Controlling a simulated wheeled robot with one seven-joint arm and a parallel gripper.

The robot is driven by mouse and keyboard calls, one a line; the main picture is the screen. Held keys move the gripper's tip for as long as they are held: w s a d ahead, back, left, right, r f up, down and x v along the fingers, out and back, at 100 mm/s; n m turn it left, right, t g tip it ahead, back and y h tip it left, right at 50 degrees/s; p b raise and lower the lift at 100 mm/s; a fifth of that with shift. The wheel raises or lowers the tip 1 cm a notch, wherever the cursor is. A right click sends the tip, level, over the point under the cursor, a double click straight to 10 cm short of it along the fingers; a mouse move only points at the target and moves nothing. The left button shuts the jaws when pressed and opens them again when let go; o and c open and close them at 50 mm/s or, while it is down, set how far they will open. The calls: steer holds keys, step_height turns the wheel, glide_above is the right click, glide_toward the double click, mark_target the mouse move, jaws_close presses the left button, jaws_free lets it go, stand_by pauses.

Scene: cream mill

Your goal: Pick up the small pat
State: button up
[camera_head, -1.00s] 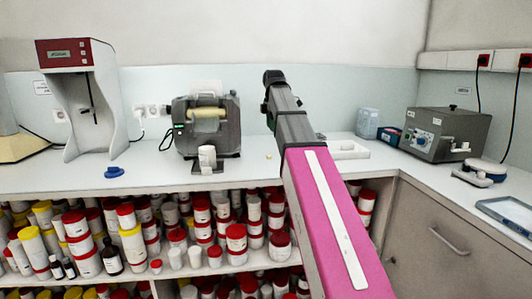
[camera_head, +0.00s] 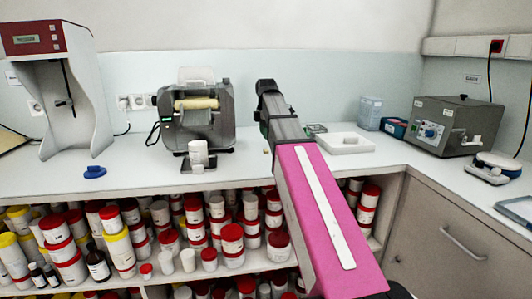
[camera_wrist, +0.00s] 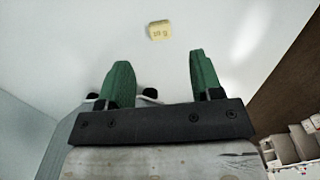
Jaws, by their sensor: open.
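The small pat (camera_wrist: 159,30) is a pale yellow block with dark marks on top, lying on the white worktop in the wrist view. In the head view it is a tiny cream spot (camera_head: 266,151) just left of my arm. My gripper (camera_wrist: 159,60) has two green fingers spread wide with nothing between them. In the wrist picture the pat appears beyond the fingertips, roughly centred on the gap and apart from them. In the head view my arm hides most of the gripper.
A roller mill (camera_head: 195,118) with a white cup (camera_head: 198,153) in front stands left of the pat. A white tray (camera_head: 345,143) lies to the right of my arm, and a grey box device (camera_head: 455,126) farther right. A blue object (camera_head: 95,171) lies near the worktop's front edge.

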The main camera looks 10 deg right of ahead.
mark_target(266, 153)
steer(key=shift+f, duration=3.5)
steer(key=c, duration=1)
